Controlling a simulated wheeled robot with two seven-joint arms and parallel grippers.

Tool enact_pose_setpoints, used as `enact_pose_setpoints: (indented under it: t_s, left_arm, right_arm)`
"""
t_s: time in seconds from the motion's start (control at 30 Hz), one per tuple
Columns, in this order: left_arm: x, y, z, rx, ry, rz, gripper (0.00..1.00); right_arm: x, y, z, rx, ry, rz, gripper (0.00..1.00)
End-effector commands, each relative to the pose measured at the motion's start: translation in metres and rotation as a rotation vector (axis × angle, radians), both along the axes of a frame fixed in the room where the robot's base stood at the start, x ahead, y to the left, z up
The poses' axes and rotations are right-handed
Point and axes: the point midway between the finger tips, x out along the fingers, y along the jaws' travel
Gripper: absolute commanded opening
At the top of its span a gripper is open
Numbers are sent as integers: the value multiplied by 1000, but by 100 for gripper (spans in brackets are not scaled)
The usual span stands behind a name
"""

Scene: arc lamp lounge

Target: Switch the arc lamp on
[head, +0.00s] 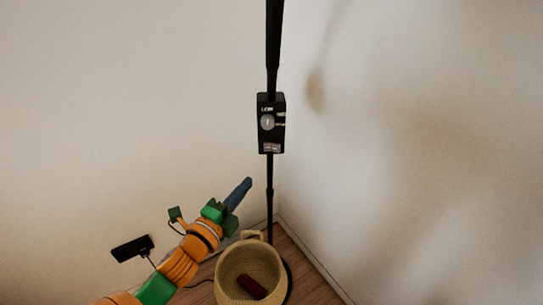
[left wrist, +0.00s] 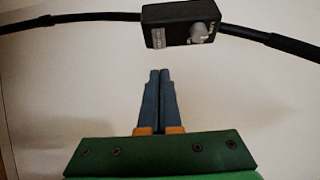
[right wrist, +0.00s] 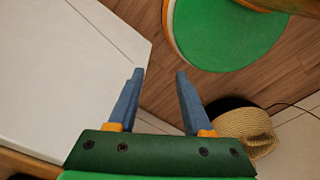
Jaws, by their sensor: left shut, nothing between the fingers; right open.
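The arc lamp's black pole (head: 273,50) runs up through the head view in front of the room corner. A black switch box (head: 270,142) with a round grey knob (head: 267,122) and small white labels sits on the pole. My left gripper (head: 248,182) is shut and empty, below and left of the box, apart from it. In the left wrist view the shut fingers (left wrist: 160,72) point toward the switch box (left wrist: 160,32), with a gap between, and the knob (left wrist: 199,32) is right of the fingertips. My right gripper (right wrist: 160,73) is open and empty, away from the lamp.
A woven basket (head: 229,268) with a dark red item (head: 252,286) inside stands at the pole's foot. Pale walls meet behind the lamp. The right wrist view shows a white surface (right wrist: 70,60), wooden floor (right wrist: 215,85) and a woven basket (right wrist: 245,130).

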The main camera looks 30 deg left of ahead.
Motion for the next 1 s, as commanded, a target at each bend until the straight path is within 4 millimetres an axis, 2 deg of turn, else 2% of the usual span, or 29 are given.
enact_pose_setpoints:
  t_s: [0.23,0.33,0.8,1.0]
  left_arm:
    - [1,0,0,-3,1,0,0]
    - [10,2,0,-4,-1,1,0]
    - [107,14,1,-6,-1,2,0]
    - [133,17,-1,-6,1,2,0]
  right_arm:
    - [0,1,0,1,-1,1,50]
    - [1,1,2,1,-2,1,50]
    - [2,2,11,4,-4,0,50]
    - [2,2,12,4,-4,0,50]
